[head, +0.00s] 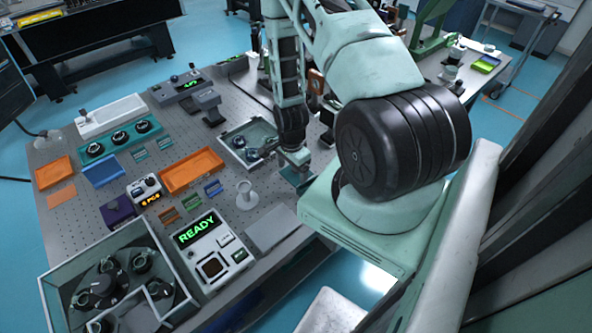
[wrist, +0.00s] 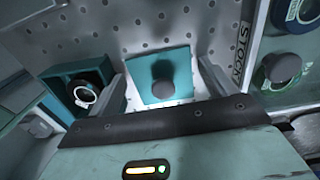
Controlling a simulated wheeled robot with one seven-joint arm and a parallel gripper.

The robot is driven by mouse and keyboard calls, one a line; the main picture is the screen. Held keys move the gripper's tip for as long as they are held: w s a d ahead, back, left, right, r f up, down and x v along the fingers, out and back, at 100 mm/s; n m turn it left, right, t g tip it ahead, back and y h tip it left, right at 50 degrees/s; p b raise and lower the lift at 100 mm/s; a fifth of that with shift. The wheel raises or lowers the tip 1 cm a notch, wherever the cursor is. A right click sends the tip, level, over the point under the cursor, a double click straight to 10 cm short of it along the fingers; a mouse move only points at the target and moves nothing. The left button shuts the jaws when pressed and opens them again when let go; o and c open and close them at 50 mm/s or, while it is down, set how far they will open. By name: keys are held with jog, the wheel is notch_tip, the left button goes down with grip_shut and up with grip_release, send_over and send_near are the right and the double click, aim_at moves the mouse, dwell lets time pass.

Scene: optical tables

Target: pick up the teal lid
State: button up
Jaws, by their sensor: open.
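The teal lid (wrist: 146,88) is a flat square plate with a round dark grey knob (wrist: 163,70) in its middle. It lies on the perforated table top, centred between my fingers in the wrist view. My gripper (wrist: 163,82) is open, with one finger to each side of the lid and nothing held. I cannot tell how high the fingers are above it. In the head view my gripper (head: 297,158) hangs over the table's right part, and a teal edge of the lid (head: 289,177) shows below it, mostly hidden.
A clear-walled case marked STOCK (wrist: 244,42) stands close right of my gripper in the wrist view. A dark teal box with a ringed part (wrist: 84,96) stands close left. In the head view, a white post (head: 244,195), orange tray (head: 191,170) and READY device (head: 208,251) are left.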

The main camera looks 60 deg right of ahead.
jog(key=c, duration=0.8)
jog(key=shift+o, duration=0.2)
